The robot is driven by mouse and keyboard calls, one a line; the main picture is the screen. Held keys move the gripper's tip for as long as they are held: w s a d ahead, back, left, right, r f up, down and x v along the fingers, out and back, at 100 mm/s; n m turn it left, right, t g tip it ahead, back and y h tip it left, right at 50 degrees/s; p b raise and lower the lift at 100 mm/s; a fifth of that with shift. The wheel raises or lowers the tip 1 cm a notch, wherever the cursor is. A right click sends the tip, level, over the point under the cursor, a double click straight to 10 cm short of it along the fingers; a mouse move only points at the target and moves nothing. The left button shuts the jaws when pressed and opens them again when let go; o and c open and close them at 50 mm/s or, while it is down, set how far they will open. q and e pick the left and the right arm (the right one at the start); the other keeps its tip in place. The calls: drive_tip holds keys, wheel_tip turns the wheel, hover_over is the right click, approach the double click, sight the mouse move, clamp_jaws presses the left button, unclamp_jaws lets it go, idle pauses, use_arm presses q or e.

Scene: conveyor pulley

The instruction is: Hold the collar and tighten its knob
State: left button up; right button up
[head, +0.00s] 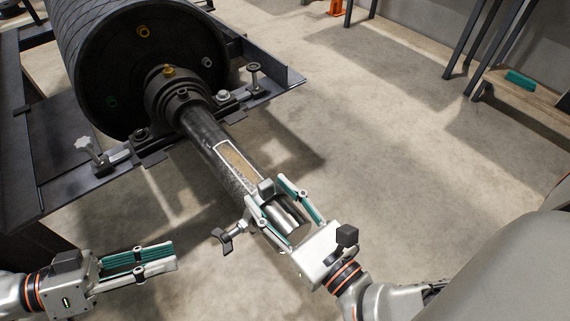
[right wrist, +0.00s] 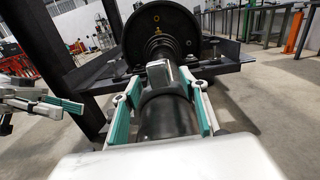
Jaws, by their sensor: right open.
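A grey collar (head: 258,199) sits around the outer part of the dark shaft (head: 208,135), close to its bright metal end. A dark lobed knob (head: 225,238) on a metal stem sticks out from the collar's lower left side. My right gripper (head: 266,191) is open, with one finger on each side of the collar and shaft end; contact cannot be told. In the right wrist view the collar's grey block (right wrist: 160,74) lies between the fingertips. My left gripper (head: 150,262) is empty, at lower left, apart from the knob; its teal pads are close together.
The shaft runs through a bearing (head: 170,88) to a large black drum (head: 140,55) on a dark steel frame (head: 90,190). Clamp bolts with a pale knob (head: 86,144) and a dark knob (head: 253,68) stand on the frame. Concrete floor between my left gripper and the knob is clear.

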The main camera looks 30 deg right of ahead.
drive_tip(key=shift+w, duration=0.9)
drive_tip(key=shift+c, duration=0.3)
clamp_jaws()
drive_tip(key=c, duration=0.9)
unclamp_jaws()
drive_tip(key=shift+f, duration=0.1)
drive_tip(key=shift+s+f, duration=0.1)
clamp_jaws()
